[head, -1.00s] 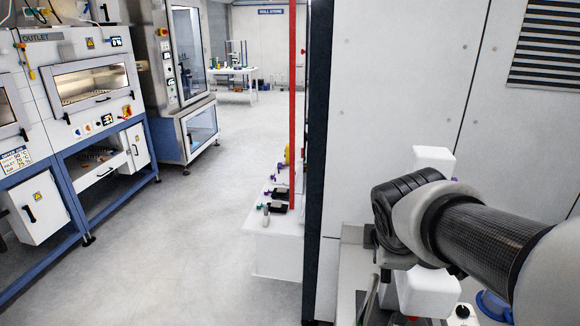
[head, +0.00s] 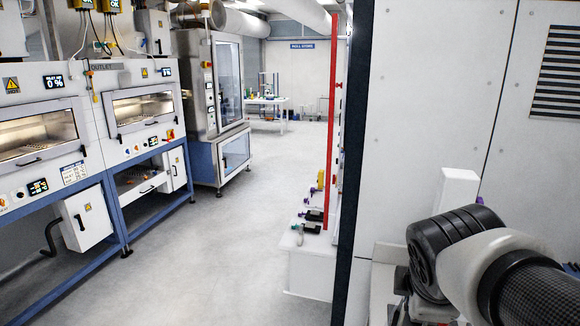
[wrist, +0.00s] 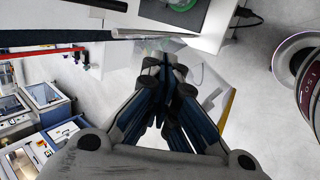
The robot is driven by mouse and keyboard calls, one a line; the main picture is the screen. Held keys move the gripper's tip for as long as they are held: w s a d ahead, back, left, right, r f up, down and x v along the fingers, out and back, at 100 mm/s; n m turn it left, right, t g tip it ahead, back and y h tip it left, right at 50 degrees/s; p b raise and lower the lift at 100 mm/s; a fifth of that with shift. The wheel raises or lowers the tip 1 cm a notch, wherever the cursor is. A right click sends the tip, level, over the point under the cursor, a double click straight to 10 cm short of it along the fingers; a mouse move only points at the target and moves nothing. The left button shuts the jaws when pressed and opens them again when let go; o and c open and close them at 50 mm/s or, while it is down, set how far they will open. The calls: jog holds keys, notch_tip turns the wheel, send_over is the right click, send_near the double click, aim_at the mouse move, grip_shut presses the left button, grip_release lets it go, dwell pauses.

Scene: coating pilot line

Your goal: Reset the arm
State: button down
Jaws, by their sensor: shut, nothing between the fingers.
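My gripper (wrist: 166,78) shows in the wrist view. Its two dark fingers are together and nothing is between them. It hangs in the air, with pale floor and the edge of a white unit beyond it. In the head view my arm is folded at the lower right, close to a tall white panel wall, and the gripper itself is not visible there.
White oven cabinets (head: 88,206) on blue frames line the left side. A steel-framed cabinet (head: 205,105) stands behind them. A red post (head: 333,120) and a white bench (head: 312,262) edge the right of the aisle. The grey floor (head: 225,250) between is clear.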

jog(key=s+a+f+m+y+b, duration=0.1)
jog(key=s+a+f+m+b, duration=0.2)
jog(key=s+f+m, duration=0.4)
jog(key=s+a+f+m+g+y+b, duration=0.1)
jog(key=s+a+f+m+y+b, duration=0.1)
jog(key=s+a+f+m+b, duration=0.2)
jog(key=s+f+m+b, duration=0.2)
jog(key=s+f+m, duration=0.1)
jog(key=s+f, duration=0.1)
jog(key=shift+s+a+g, duration=0.3)
jog(key=shift+s, duration=0.3)
dwell(0.9)
